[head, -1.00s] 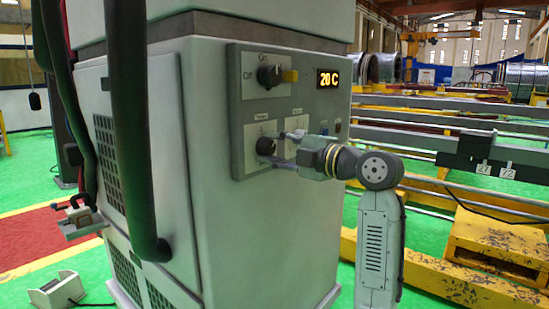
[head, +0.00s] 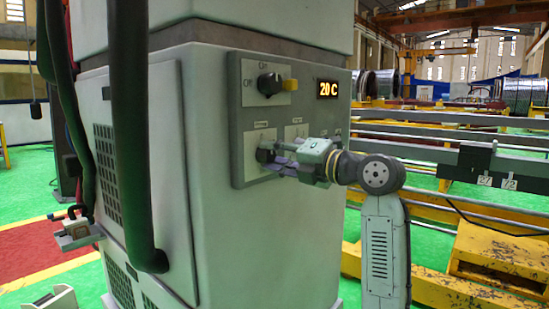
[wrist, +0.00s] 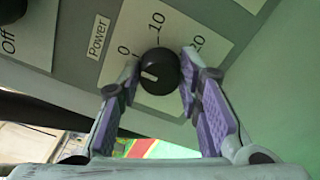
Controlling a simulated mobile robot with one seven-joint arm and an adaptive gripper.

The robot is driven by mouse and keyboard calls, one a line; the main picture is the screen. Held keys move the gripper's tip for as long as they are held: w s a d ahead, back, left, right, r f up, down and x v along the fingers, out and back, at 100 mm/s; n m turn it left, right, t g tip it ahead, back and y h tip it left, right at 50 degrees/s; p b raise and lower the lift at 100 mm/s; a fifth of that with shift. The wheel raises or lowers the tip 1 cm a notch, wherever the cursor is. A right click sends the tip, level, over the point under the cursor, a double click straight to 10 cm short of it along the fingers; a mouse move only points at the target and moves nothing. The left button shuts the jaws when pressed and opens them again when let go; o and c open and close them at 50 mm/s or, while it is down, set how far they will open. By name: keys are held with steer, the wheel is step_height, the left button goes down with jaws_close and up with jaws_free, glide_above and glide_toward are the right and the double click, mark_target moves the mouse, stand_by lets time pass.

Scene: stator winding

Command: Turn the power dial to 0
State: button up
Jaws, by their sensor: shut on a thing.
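The power dial is a round black knob (wrist: 158,72) under a "Power" label, on a white plate marked 0, 10 and 20. Its white pointer mark faces left, on the 0 side and slightly below the 0 tick. My gripper (wrist: 160,72) has its purple-padded fingers on either side of the knob, shut on it. In the head view the dial (head: 264,156) is at the lower left of the control panel (head: 237,115), partly covered by my gripper (head: 275,158).
Above the dial is an on/off switch (head: 270,84) with a yellow part beside it. A display (head: 328,89) reads "20 C". A second labelled plate (head: 297,133) lies right of the dial, partly hidden. A thick dark hose (head: 133,120) hangs at the left.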

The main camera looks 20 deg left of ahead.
steer(key=shift+s, duration=0.1)
stand_by(0.3)
steer(key=o, duration=1.1)
steer(key=shift+o, duration=0.2)
steer(key=shift+d, duration=0.1)
steer(key=v, duration=1.1)
steer(key=shift+d, duration=0.4)
steer(key=shift+s, duration=0.1)
